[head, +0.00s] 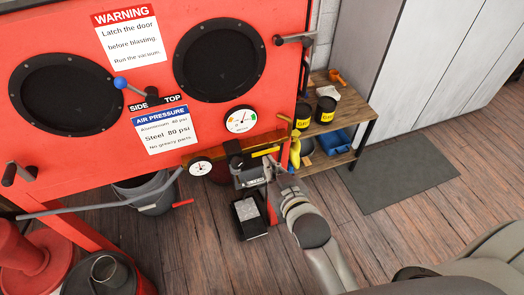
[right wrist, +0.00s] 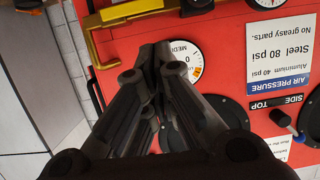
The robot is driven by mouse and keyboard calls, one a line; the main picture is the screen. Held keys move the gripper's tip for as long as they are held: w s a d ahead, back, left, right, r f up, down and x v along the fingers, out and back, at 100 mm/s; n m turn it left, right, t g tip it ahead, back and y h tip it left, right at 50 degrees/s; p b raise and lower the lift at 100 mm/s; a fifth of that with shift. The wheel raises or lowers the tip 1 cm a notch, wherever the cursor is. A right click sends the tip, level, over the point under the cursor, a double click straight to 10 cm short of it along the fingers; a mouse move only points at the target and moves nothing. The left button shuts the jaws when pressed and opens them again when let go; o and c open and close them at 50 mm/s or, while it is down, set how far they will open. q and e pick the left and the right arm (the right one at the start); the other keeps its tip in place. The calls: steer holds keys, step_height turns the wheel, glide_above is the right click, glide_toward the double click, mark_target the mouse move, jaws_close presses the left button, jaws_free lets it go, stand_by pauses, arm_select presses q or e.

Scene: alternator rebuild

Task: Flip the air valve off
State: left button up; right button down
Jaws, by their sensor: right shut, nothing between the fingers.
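The air valve's yellow lever (head: 265,152) shows at the lower right front of the red blasting cabinet (head: 80,140), close to a brass-coloured pipe. It lies nearly level, roughly along the pipe. It also shows at the top of the right wrist view (right wrist: 130,12), where the picture is upside down. My right gripper (head: 234,149) is shut and empty, below the round media gauge (head: 241,120) and left of the lever. In the right wrist view its fingertips (right wrist: 152,52) are apart from the lever, beside the gauge. The valve body is partly hidden. My left gripper is out of view.
A blue-knobbed lever (head: 121,83) sits by the SIDE/TOP label. A small gauge (head: 200,168) is left of my gripper. A wooden shelf (head: 350,133) with black cans stands to the right. A grey bucket (head: 150,192) is below the cabinet. The floor mat (head: 405,175) is bare.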

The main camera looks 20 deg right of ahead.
steer(key=r, duration=0.2)
steer(key=shift+d+r+t, duration=0.25)
steer(key=shift+r+t, duration=0.05)
steer(key=w+f+p, duration=0.1)
steer(key=w+f, duration=0.5)
steer(key=w, duration=0.3)
steer(key=shift+w+a+f, duration=0.15)
steer(key=shift+w+f, duration=0.15)
steer(key=shift+w, duration=0.05)
stand_by(0.4)
